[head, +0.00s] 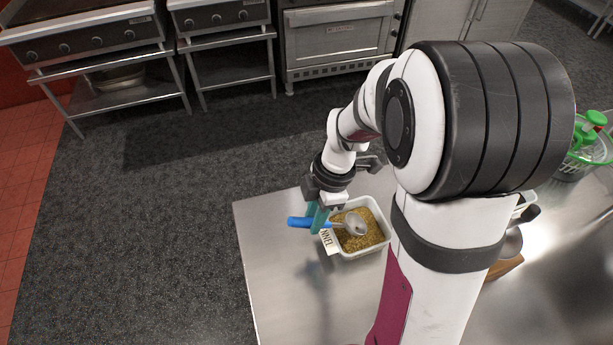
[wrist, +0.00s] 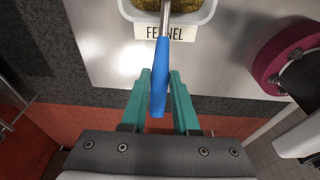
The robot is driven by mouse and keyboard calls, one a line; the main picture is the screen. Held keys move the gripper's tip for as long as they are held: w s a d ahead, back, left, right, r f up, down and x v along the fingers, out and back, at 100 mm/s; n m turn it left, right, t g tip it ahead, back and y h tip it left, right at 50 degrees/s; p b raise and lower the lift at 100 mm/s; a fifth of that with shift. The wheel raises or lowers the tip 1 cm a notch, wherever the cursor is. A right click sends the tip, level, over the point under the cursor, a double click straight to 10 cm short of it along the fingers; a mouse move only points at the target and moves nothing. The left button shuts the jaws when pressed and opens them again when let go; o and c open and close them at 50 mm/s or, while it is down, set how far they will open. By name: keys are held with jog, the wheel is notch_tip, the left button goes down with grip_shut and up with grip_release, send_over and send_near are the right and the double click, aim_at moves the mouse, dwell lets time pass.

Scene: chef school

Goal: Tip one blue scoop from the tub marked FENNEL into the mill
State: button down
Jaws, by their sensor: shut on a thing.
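My gripper (head: 318,222) is shut on the blue handle of the scoop (head: 299,222), with the handle between its teal fingers. The scoop's metal bowl reaches right, over the tub marked FENNEL (head: 335,249). I cannot tell whether the bowl touches the grains or holds any. The tub is white, with brown-green grains inside. In the wrist view, the scoop (wrist: 159,75) points away from the fingers (wrist: 160,90) toward the tub (wrist: 128,12), whose label reads FENNEL. A brown and grey object (head: 505,268), partly hidden by my arm, may be the mill.
The steel table (head: 275,270) is bare left of the tub. Its left edge drops to dark floor. A green-and-white basket (head: 590,150) with green things in it stands at the far right. Ovens and steel stands line the back, away from the table.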

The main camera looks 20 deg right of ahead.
jog(key=shift+d+x, duration=0.2)
jog(key=shift+x, duration=0.8)
jog(key=d, duration=0.2)
jog(key=shift+d+f, duration=0.15)
jog(key=shift+d, duration=0.15)
jog(key=r, duration=0.6)
jog(key=a+r, duration=0.1)
jog(key=r, duration=0.2)
jog(key=shift+r, duration=0.1)
jog(key=shift+a+r, duration=0.2)
jog(key=shift+r, duration=0.3)
